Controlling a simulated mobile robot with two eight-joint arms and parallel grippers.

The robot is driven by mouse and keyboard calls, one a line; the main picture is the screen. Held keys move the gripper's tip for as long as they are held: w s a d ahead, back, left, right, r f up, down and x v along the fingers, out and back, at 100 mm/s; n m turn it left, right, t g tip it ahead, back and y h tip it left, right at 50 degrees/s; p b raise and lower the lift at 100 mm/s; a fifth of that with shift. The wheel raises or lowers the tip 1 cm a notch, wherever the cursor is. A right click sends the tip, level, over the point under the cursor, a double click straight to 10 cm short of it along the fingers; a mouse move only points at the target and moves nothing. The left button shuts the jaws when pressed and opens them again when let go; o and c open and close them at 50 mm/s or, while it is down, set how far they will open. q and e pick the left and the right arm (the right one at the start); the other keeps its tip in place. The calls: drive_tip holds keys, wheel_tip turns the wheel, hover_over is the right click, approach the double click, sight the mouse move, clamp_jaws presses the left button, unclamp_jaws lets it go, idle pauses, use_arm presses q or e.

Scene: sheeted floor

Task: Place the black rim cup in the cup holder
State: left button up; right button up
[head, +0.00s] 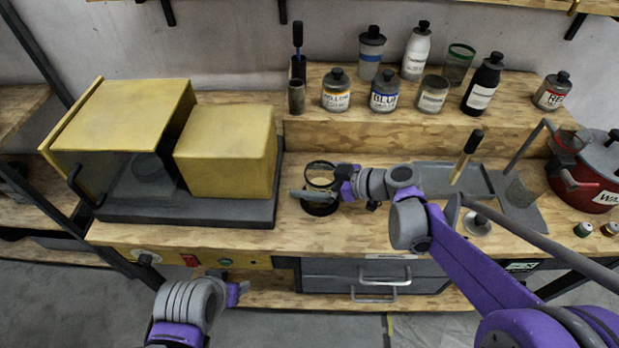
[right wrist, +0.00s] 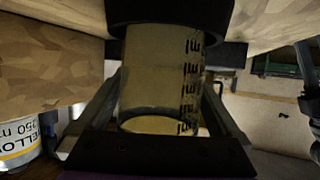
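The black rim cup (head: 321,173) is a clear cup with a dark rim, at the middle of the bench in the head view. My right gripper (head: 318,196) reaches it from the right, with a finger on either side. In the right wrist view the cup (right wrist: 160,88), with dark measuring marks, sits between the fingers, which appear to press on it. A black round piece, seemingly the cup holder (head: 320,209), shows directly below the cup; it is also at the top of the right wrist view (right wrist: 170,22). I cannot tell whether the cup is fully seated. My left gripper (head: 240,290) is low before the bench, away from the cup.
A yellow box machine (head: 225,150) on a dark base stands left of the cup. Several bottles, including a yellow-label one (head: 336,92), stand on the raised shelf behind. A grey tray (head: 450,180) and a red pot (head: 597,175) are to the right.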

drive_tip(key=shift+r, duration=0.15)
drive_tip(key=shift+d+r, duration=0.15)
drive_tip(key=shift+d, duration=0.1)
drive_tip(key=v, duration=1.1)
drive_tip(key=shift+s+d, duration=0.15)
drive_tip(key=shift+s, duration=0.05)
